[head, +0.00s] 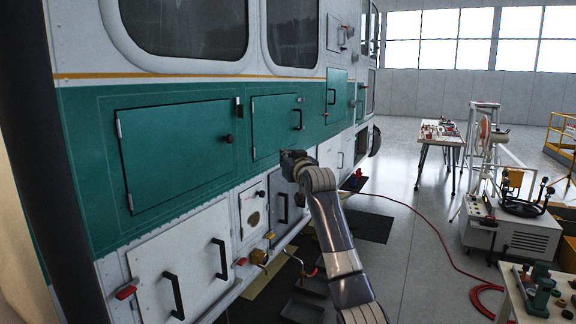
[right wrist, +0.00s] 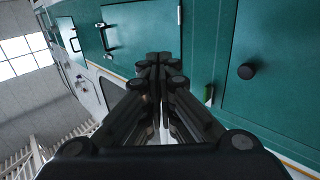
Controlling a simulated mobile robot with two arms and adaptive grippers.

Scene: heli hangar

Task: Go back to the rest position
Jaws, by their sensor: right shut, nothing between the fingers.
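My right arm reaches forward from the bottom of the head view along the side of a white and green helicopter (head: 240,178). My right gripper (head: 293,163) is at its far end, close to the green band, with its fingers mostly hidden by the wrist. In the right wrist view the right gripper (right wrist: 158,62) shows its black fingers together and empty. Green panels with a dark knob (right wrist: 246,71) and a handle (right wrist: 108,37) lie near the fingers there. My left gripper is in neither view.
A tool table (head: 440,133), a machine cart (head: 510,235) and a workbench (head: 535,300) stand at the right. A red hose (head: 430,225) runs over the floor. Dark mats (head: 368,226) lie beside the helicopter. The floor between is mostly clear.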

